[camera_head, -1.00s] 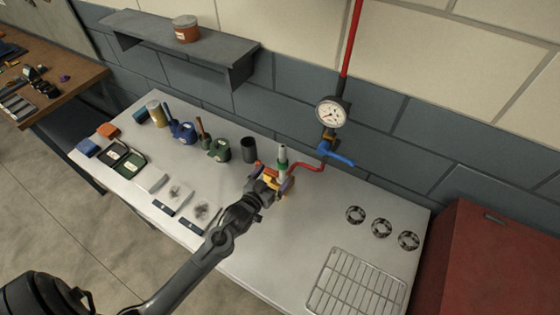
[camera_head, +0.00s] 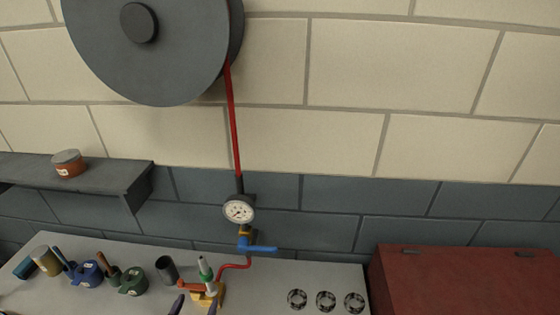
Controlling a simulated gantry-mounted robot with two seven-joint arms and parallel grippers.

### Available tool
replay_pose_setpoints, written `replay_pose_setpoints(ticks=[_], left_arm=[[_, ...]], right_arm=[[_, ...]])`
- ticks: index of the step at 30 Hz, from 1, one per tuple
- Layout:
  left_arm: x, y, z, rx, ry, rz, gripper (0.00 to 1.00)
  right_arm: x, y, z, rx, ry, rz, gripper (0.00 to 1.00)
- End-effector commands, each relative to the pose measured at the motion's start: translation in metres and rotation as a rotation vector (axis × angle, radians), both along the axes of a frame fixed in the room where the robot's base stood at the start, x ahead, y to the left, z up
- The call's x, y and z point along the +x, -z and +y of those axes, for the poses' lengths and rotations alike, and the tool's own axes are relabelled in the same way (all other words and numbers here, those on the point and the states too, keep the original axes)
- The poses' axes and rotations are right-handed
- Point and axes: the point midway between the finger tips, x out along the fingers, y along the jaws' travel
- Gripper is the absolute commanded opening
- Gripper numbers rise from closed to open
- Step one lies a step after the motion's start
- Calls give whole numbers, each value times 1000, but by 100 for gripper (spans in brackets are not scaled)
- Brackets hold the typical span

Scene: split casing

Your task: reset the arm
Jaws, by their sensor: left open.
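My left gripper (camera_head: 195,306) is at the bottom edge of the view, with only its purple-tipped fingers showing. They are apart, and the rest of the arm is cut off below. My right gripper is not in view.
A pressure gauge (camera_head: 238,209) with a blue lever valve (camera_head: 258,248) hangs on a red hose from a grey reel (camera_head: 140,60). Blue (camera_head: 88,275) and green (camera_head: 133,281) oil cans and a dark cup (camera_head: 166,270) stand left. A red cabinet (camera_head: 470,280) is right.

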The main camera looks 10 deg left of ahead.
Motion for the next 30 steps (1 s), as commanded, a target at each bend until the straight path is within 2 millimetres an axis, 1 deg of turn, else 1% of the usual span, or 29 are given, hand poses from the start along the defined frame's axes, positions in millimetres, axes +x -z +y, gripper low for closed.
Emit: replay_pose_setpoints(ticks=[1, 3, 5, 8, 9, 11, 12, 14, 16, 18, 21, 24, 26, 28, 29, 30], left_arm=[[-8, 10, -1, 0, 2, 20, 100], [-23, 18, -10, -3, 18, 40, 100], [-36, 9, -26, -10, 47, 43, 100], [-57, 1, -53, -29, 90, 140, 100], [-67, -1, -64, -34, 106, 191, 100], [-81, -5, -78, -40, 129, 279, 100], [-92, -8, -87, -42, 145, 341, 100], [-109, -13, -100, -41, 168, 437, 100], [-130, -19, -112, -36, 195, 549, 100], [-150, -25, -120, -27, 216, 654, 100], [-174, -34, -126, -10, 240, 782, 100], [-197, -40, -128, 10, 255, 899, 100], [-211, -40, -126, 22, 258, 975, 100], [-230, -33, -123, 35, 260, 1083, 100], [-235, -38, -122, 43, 264, 1112, 100], [-232, -59, -122, 41, 263, 1100, 100]], right_arm=[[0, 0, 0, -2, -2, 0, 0], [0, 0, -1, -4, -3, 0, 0], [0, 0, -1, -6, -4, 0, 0], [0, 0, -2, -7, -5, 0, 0], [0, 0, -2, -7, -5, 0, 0], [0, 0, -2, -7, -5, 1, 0], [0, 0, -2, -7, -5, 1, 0], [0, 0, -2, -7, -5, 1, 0], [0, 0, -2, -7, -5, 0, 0], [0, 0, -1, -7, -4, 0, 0], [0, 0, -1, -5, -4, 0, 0], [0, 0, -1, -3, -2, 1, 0], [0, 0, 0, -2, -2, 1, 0], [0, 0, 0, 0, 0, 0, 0], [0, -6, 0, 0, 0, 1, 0], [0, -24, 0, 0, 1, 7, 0]])
